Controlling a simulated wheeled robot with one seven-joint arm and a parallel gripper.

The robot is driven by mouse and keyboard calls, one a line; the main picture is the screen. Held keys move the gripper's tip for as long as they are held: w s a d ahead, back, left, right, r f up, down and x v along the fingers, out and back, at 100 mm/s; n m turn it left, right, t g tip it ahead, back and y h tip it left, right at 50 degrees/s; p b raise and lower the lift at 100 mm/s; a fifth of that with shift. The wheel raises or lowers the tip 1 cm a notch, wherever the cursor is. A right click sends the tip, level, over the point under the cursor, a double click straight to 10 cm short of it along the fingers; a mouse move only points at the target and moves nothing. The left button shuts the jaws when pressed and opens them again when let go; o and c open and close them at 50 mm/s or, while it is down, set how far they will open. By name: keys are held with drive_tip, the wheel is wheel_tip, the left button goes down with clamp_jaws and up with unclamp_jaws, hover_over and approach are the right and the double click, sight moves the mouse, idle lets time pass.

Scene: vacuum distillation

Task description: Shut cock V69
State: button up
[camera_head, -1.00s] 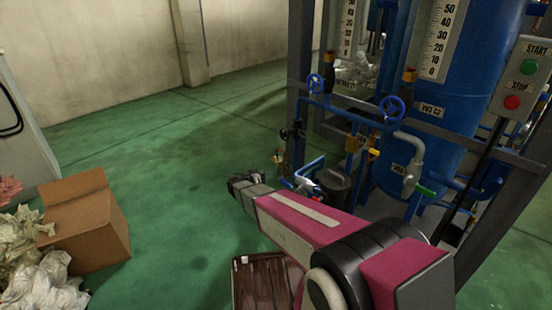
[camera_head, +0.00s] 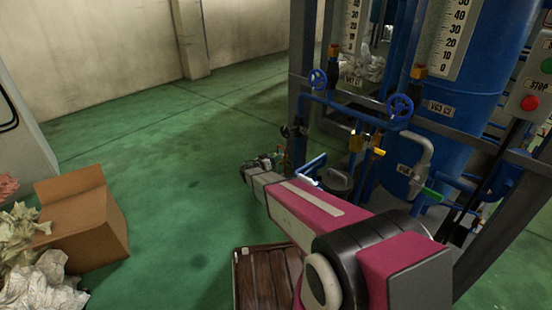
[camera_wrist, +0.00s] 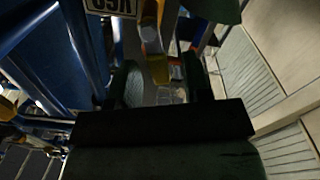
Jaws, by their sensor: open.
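In the wrist view a label plate (camera_wrist: 108,6), upside down and cut off by the top edge, seems to carry the number V69. Beside it a yellow lever (camera_wrist: 155,55) of a cock hangs down. My gripper (camera_wrist: 164,82) is open, with one dark finger on each side of the view below the lever. The lever's lower end appears in line with the gap, but I cannot tell whether it lies between the fingers. In the head view my wrist is at the pipework's left side, and the fingertips cannot be made out. A yellow-handled cock (camera_head: 378,151) shows on the pipe frame there; I cannot tell if it is V69.
Blue handwheels (camera_head: 400,106) and a green-handled cock (camera_head: 431,194) sit on nearby pipes. A blue column (camera_head: 450,120) stands behind. A cardboard box (camera_head: 85,222) stands at left. The green floor between is clear.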

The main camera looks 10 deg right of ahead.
drive_tip(key=shift+w+d, duration=0.35)
drive_tip(key=shift+d, duration=0.25)
clamp_jaws()
drive_tip(key=shift+a+n, duration=0.1)
drive_tip(key=shift+n, duration=0.2)
drive_tip(key=shift+w+a+f+n, duration=0.2)
drive_tip(key=shift+w+f+n, duration=0.15)
drive_tip(key=shift+n, duration=1.1)
drive_tip(key=shift+w+a+f+n, duration=0.3)
drive_tip(key=shift+f+n, duration=0.1)
drive_tip(key=shift+n, duration=1)
drive_tip(key=shift+w+a+f+n, duration=0.15)
drive_tip(key=shift+w+f+n, duration=0.2)
drive_tip(key=shift+n, duration=1.1)
